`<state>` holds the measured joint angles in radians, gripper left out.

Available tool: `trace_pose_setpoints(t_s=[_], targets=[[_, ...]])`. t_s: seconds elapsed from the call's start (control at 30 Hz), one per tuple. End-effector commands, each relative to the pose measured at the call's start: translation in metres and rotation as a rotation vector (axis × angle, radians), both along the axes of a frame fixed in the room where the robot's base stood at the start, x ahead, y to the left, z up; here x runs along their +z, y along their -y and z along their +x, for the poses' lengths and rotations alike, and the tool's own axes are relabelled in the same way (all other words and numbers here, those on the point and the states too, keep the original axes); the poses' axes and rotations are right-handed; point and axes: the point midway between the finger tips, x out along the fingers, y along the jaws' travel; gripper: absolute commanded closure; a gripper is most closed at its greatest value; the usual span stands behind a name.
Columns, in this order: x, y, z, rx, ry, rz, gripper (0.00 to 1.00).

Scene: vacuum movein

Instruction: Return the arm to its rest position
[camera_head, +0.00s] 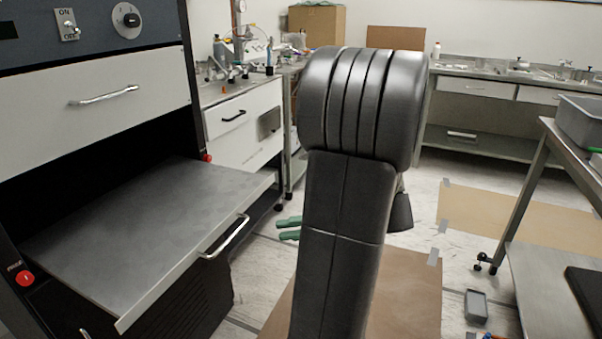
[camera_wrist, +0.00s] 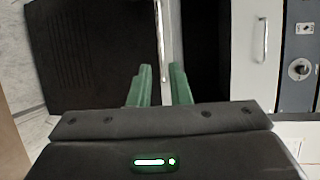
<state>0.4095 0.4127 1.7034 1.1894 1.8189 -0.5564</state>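My arm rises through the middle of the head view and hides part of the room. My gripper (camera_head: 288,229) shows at its left side as two green fingers, pointing left towards the machine. In the wrist view the fingertips (camera_wrist: 161,70) stand apart with nothing between them, so my gripper is open and empty. The machine's metal shelf (camera_head: 150,225) is pulled out, with a bar handle (camera_head: 226,237) on its front edge. In the wrist view the shelf's handle (camera_wrist: 160,30) lies beyond the fingertips, apart from them as far as I can tell.
The machine's white upper drawer (camera_head: 95,90) is shut, below a panel with a knob (camera_head: 127,19). Benches (camera_head: 480,78) line the back wall. A metal cart (camera_head: 545,280) stands at the right. Brown sheets (camera_head: 500,220) are taped to the floor, and a small grey bin (camera_head: 476,306) stands near the cart.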

Motion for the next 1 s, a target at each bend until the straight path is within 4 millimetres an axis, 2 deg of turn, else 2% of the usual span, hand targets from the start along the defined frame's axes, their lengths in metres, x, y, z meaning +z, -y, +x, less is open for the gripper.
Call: trace_pose_setpoints(t_s=[0.6, 0.8, 1.0], targets=[[-0.020, -0.100, -0.002, 0.005, 0.000, 0.000, 0.83], [-0.022, -0.120, -0.002, 0.004, 0.000, 0.000, 0.83], [-0.023, -0.126, -0.001, 0.001, 0.000, 0.001, 0.83]])
